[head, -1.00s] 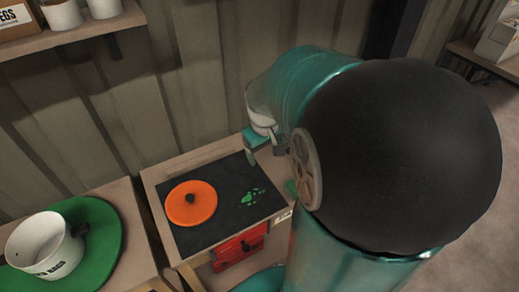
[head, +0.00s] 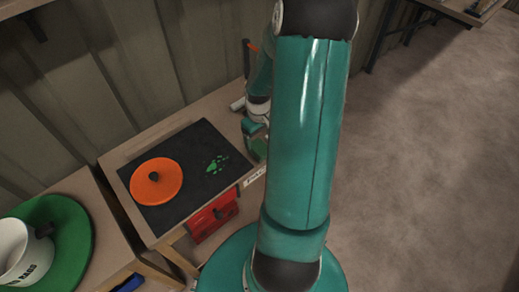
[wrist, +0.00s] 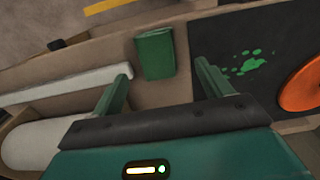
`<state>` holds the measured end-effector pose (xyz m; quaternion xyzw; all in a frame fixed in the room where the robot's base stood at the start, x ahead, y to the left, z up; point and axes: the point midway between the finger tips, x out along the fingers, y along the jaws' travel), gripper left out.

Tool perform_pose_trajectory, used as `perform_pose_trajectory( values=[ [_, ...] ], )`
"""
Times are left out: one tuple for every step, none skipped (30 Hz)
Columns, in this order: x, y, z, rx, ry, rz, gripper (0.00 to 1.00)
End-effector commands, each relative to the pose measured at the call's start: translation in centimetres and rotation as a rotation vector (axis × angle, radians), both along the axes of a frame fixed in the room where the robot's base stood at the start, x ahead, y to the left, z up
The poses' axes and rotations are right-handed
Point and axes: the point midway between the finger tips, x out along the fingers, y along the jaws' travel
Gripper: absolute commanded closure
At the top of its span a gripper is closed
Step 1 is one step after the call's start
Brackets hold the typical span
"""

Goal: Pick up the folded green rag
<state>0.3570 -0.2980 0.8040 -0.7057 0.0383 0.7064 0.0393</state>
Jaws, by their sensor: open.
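The folded green rag (wrist: 154,53) lies on the wooden bench top beside the black mat, in the wrist view just beyond my fingertips and between their lines. My gripper (wrist: 161,76) is open and empty, with one finger on each side of the gap and the rag apart from both. In the head view my gripper (head: 254,128) is low over the bench's right part, partly hidden by my arm. A green patch just below it there looks like the rag (head: 259,149), mostly hidden.
The black mat (head: 190,188) carries an orange disc with a dark knob (head: 156,184) and green paint splats (head: 217,164). A pale bar (wrist: 65,84) and a white cylinder (wrist: 42,146) lie beside one finger. A red drawer (head: 213,217) is below.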

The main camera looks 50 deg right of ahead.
Motion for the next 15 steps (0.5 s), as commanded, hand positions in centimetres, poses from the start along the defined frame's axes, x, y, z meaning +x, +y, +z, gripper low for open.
perform_pose_trajectory(
  values=[
    [0.0, 0.0, -0.4, 0.000, 0.000, 0.000, 0.22],
    [0.0, -0.1, -0.5, 0.000, 0.000, 0.000, 0.22],
    [0.0, -0.1, -0.8, 0.000, 0.000, 0.000, 0.22],
    [0.1, -0.1, -1.0, 0.001, 0.000, 0.000, 0.22],
    [0.1, -0.2, -1.3, 0.001, 0.000, 0.000, 0.22],
    [0.1, -0.3, -1.8, 0.001, 0.001, 0.000, 0.22],
    [0.1, -0.3, -2.2, 0.002, 0.001, -0.001, 0.22],
    [0.1, -0.4, -2.7, 0.002, 0.002, -0.002, 0.22],
    [0.1, -0.5, -3.4, 0.001, 0.001, 0.000, 0.22],
    [0.1, -0.5, -3.8, 0.002, 0.002, 0.000, 0.22],
    [0.1, -0.5, -4.3, 0.002, 0.002, -0.001, 0.22],
    [0.1, -0.5, -4.8, 0.002, 0.001, -0.001, 0.22],
    [0.1, -0.5, -5.1, 0.001, 0.001, 0.000, 0.22],
    [0.1, -0.5, -5.4, 0.001, 0.001, 0.000, 0.22],
    [0.1, -0.5, -5.6, 0.000, 0.000, 0.000, 0.22]
  ],
)
